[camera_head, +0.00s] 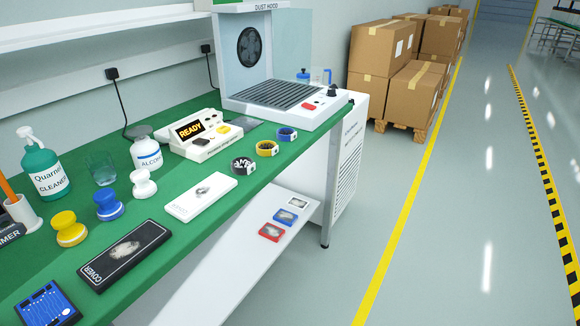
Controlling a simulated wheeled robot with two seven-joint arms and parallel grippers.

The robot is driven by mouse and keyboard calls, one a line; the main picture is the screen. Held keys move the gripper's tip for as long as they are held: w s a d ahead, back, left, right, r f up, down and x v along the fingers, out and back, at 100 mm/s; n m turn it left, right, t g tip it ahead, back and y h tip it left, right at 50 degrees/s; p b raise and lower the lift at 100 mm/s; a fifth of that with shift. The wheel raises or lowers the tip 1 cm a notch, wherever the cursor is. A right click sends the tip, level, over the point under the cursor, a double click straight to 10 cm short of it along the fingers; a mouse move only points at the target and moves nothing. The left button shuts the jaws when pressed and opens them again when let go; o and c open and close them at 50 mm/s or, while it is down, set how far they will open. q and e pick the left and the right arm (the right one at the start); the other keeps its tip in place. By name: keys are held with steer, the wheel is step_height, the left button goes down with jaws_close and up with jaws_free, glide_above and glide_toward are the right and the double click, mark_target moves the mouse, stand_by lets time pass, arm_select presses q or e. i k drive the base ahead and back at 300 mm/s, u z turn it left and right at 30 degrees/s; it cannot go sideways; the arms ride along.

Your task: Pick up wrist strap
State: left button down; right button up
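Three small coiled bands that look like wrist straps lie in a row near the front edge of the green bench mat (205,228). The nearest is a black band (243,166), the middle one a yellow band (267,149), and the farthest a blue band (286,134). Each has a pale or dark patch on its side. They stand apart from one another, and nothing covers them. Neither of my grippers is in view.
The white dust hood unit (270,119) stands behind the bands. A tester reading READY (201,142) is to their left. Stamps, bottles and a glass crowd the left.

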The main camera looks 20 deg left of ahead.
mark_target(245, 166)
steer(key=z, duration=1.25)
steer(key=i, duration=1.6)
steer(key=u, duration=3.1)
